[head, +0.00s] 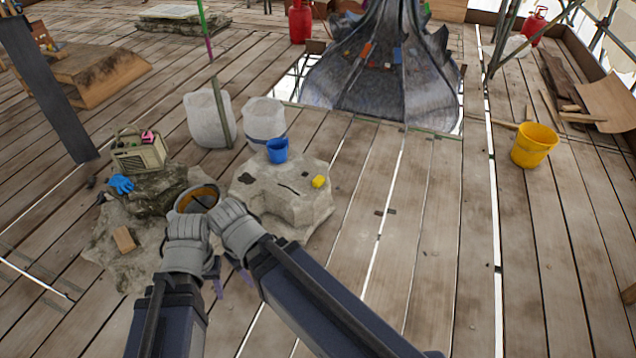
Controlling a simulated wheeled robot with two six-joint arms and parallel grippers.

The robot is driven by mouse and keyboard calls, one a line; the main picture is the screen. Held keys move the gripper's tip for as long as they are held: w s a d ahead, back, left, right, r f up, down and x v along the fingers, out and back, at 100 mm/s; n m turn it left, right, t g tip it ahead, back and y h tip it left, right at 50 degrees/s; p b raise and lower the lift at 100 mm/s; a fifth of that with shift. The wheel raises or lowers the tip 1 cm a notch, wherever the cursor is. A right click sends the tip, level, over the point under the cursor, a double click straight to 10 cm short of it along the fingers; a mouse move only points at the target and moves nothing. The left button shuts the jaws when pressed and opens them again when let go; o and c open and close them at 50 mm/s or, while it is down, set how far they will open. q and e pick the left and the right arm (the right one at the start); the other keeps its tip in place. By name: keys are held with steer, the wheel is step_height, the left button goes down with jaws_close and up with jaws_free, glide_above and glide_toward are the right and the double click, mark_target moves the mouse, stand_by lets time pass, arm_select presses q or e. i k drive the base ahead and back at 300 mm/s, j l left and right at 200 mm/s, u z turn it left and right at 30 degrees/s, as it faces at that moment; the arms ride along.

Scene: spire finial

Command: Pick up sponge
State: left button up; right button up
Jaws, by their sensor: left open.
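A small yellow sponge (319,181) lies on the right part of the top of a pale, rough stone block (300,208), right of a blue bucket. My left gripper (215,279) is mostly hidden behind its own grey wrist; a bit of purple finger shows, and it is open and apart from the sponge. My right gripper (241,276) is also mostly hidden behind its wrist and arm, with only a little purple showing. Both are left of and nearer than the sponge. I see nothing held in the left one.
The blue bucket (277,150) stands on the block. A round metal vessel (199,196), a radio (139,154) and blue gloves (121,184) are at left. White containers (209,119) stand behind. A yellow bucket (534,146) is far right. The plank floor between is mostly clear.

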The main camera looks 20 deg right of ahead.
mark_target(317, 182)
steer(key=i+l, duration=0.3)
steer(key=i+l+u, duration=0.1)
steer(key=i+l, duration=0.2)
steer(key=l, duration=0.2)
steer(key=i+l, duration=0.55)
steer(key=l, duration=0.3)
steer(key=i+l+u, duration=0.1)
steer(key=i+l, duration=0.45)
steer(key=l, duration=0.3)
